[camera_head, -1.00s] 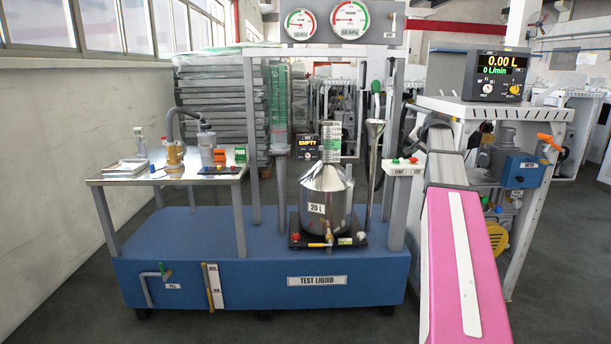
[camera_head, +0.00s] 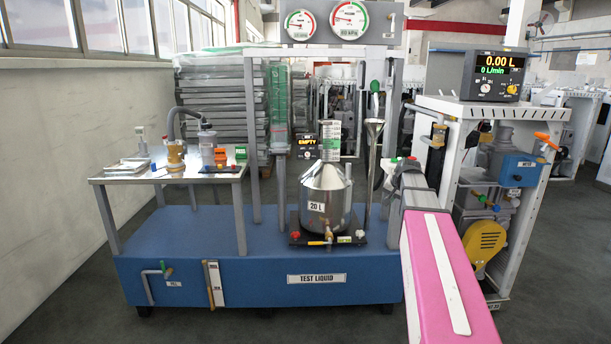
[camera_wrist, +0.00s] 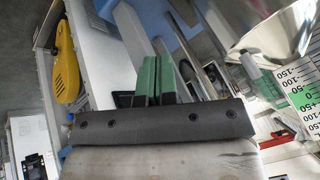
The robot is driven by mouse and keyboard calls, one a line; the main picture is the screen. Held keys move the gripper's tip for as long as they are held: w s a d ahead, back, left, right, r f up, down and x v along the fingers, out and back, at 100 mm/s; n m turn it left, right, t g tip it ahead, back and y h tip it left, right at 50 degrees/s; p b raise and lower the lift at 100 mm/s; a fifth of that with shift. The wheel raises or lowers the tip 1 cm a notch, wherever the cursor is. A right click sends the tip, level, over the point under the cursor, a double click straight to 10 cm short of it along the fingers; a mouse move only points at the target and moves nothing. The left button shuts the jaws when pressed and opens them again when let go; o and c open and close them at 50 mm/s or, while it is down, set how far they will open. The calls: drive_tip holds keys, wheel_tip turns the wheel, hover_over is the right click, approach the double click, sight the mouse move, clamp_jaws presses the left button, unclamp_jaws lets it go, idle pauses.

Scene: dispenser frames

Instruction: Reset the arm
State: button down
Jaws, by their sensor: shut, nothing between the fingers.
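My arm, pink with a white stripe, reaches forward from the lower right of the head view. Its dark wrist end lies at the right end of the blue test stand (camera_head: 250,262), over the button box there. My gripper (camera_wrist: 155,80) shows in the wrist view as two green-tipped fingers pressed together, with nothing between them. In the head view the fingers are hard to make out behind the wrist. The steel 20 L vessel (camera_head: 325,190) stands to the left of the wrist, apart from it. Its shiny side also shows at top right in the wrist view (camera_wrist: 270,28).
A side table (camera_head: 165,178) with bottles stands at left. A white-framed cart (camera_head: 545,110) with a pump, yellow guard (camera_head: 484,245) and 0.00 L display (camera_head: 492,75) stands close at right. A steel funnel pipe (camera_head: 373,150) rises just left of my wrist. Grey floor is clear in front.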

drive_tip(key=s+a+f+n+g, duration=0.1)
drive_tip(key=s+a+f, duration=0.3)
drive_tip(key=s+f, duration=0.4)
drive_tip(key=s+a+f+n+g+h, duration=0.1)
drive_tip(key=s+a+f+n+g, duration=0.1)
drive_tip(key=s+a+f, duration=0.3)
drive_tip(key=s+a+f+n+g, duration=0.2)
drive_tip(key=s+a+f, duration=0.3)
drive_tip(key=s+f, duration=0.7)
drive_tip(key=shift+s+a+f+g, duration=0.25)
drive_tip(key=shift+s+g, duration=0.25)
drive_tip(key=shift+s, duration=0.5)
